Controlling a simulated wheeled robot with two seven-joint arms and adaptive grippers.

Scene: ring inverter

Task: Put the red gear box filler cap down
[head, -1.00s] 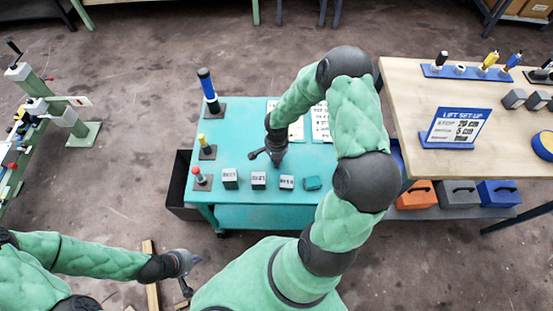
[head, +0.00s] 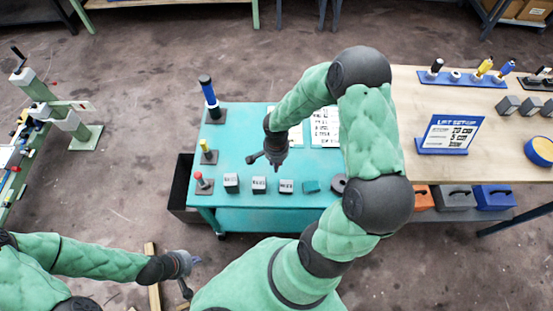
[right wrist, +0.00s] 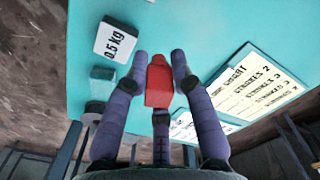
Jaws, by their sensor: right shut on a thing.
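The red gear box filler cap (right wrist: 158,82) is a small red block-like piece between the fingers of my right gripper (right wrist: 160,75) in the right wrist view. The gripper is shut on it. In the head view my right gripper (head: 277,163) hangs over the teal table (head: 235,130), behind the row of small blocks; the cap cannot be made out there. My left gripper (head: 190,275) is low at the front left, off the table, with its fingers apart and nothing between them.
Small weight blocks (head: 231,183) line the table's front. Posts with blue (head: 208,92), yellow (head: 204,147) and red (head: 199,179) parts stand along its left side. Printed sheets (head: 324,127) lie at the back. A wooden bench (head: 490,130) with a lift set-up sign (head: 450,133) stands right.

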